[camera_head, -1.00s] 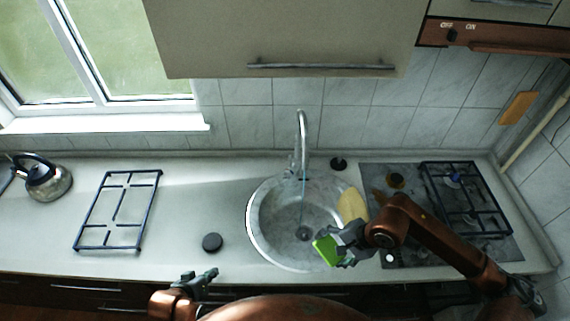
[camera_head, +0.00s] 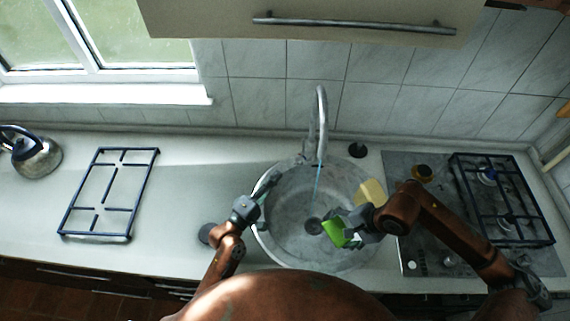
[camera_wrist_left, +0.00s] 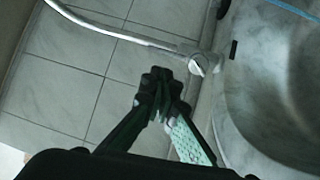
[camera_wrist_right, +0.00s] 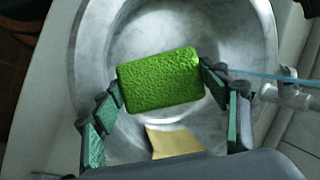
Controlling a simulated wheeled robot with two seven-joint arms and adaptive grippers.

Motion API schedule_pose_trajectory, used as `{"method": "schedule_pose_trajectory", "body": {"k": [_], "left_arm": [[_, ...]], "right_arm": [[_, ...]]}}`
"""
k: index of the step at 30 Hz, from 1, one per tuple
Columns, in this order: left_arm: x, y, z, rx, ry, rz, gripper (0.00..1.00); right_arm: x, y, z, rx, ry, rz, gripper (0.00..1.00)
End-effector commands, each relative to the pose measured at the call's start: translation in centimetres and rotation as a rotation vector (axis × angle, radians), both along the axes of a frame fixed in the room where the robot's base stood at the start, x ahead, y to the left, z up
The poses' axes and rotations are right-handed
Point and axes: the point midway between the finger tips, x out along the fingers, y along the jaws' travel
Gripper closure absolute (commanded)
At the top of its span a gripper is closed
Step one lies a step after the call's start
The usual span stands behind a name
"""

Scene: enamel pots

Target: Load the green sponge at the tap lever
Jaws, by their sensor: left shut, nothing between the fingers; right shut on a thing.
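The green sponge (camera_head: 334,232) is gripped in my right gripper (camera_head: 350,225) over the right front part of the round sink (camera_head: 285,235). In the right wrist view the sponge (camera_wrist_right: 160,80) sits between the two fingers. The tap (camera_head: 322,125) stands behind the sink, with a thin blue stream (camera_head: 317,185) below its spout. My left gripper (camera_head: 267,184) is shut and empty over the sink's left rim, in front and left of the tap. In the left wrist view its closed fingertips (camera_wrist_left: 160,80) appear close beside the tap's body (camera_wrist_left: 200,66); I cannot tell whether they touch.
A yellow sponge-like piece (camera_head: 371,192) lies at the sink's right side. A hob (camera_head: 420,250) is on the right, a loose pan grate (camera_head: 108,195) and a kettle (camera_head: 36,155) on the left. The wall cabinet (camera_head: 300,10) hangs above.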

Motion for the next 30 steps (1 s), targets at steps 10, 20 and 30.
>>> {"method": "schedule_pose_trajectory", "body": {"k": [10, 20, 30], "left_arm": [[5.7, -3.9, 1.0, 0.002, -0.003, -0.002, 1.0], [10.0, -6.7, 1.5, 0.005, -0.001, -0.002, 1.0], [10.8, -7.2, 1.6, 0.006, 0.0, -0.001, 1.0]], "right_arm": [[0.1, 0.0, 0.6, 0.0, -0.001, -0.001, 0.52], [0.1, 0.0, 0.7, 0.0, -0.002, -0.002, 0.52], [0.1, 0.0, 0.7, 0.001, -0.002, -0.002, 0.52]]}}
